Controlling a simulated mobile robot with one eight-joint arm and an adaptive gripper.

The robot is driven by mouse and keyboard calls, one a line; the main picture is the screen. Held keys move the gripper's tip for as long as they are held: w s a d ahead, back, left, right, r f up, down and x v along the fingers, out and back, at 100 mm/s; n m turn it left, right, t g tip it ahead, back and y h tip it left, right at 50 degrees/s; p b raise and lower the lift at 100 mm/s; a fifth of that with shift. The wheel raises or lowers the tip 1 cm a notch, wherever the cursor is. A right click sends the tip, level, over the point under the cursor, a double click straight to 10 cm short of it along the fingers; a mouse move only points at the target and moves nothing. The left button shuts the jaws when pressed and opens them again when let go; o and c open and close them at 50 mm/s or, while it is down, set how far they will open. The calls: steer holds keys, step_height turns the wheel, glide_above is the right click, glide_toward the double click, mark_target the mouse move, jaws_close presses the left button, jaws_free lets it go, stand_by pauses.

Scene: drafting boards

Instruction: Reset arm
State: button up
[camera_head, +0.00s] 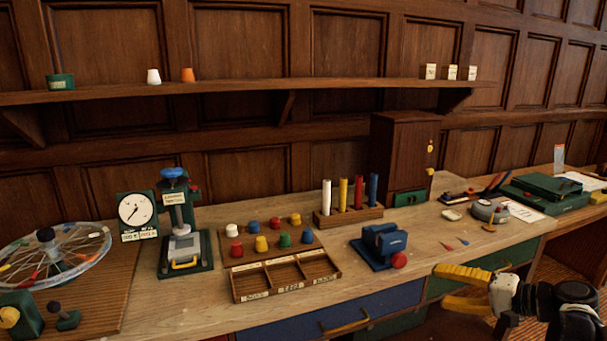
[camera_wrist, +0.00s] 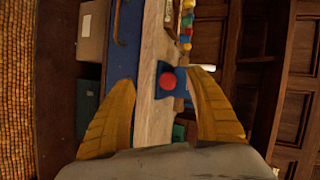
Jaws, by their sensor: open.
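My gripper (camera_head: 452,288) is at the lower right of the head view, in front of the bench's front edge. Its two yellow fingers are spread apart and point left. In the wrist view my gripper (camera_wrist: 163,115) is open, with nothing between its fingers. Beyond the fingertips the wrist view shows the bench edge and a blue device with a red ball (camera_wrist: 167,81). The same blue device (camera_head: 382,243) stands on the bench in the head view, to the left of my gripper and apart from it.
The wooden bench (camera_head: 200,318) holds a compartment tray (camera_head: 285,277), coloured knobs, a rack of coloured rods (camera_head: 348,215), a press (camera_head: 183,225), a dial gauge (camera_head: 136,213) and a spoked wheel (camera_head: 50,255). A small cabinet (camera_head: 402,150) stands behind. A shelf (camera_head: 230,88) runs along the panelled wall.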

steer(key=s+a+r+n+g+h, duration=0.2)
steer(key=s+a+r+g+h, duration=0.15)
steer(key=s+a, duration=0.55)
steer(key=s+a+n+h, duration=0.2)
steer(key=s+h, duration=0.1)
steer(key=s, duration=0.4)
steer(key=s+a+f+n+h, duration=0.1)
steer(key=s+a+n+h, duration=0.2)
steer(key=s, duration=0.4)
steer(key=shift+a+f+n, duration=0.15)
steer(key=shift+n, duration=0.15)
steer(key=shift+t, duration=0.25)
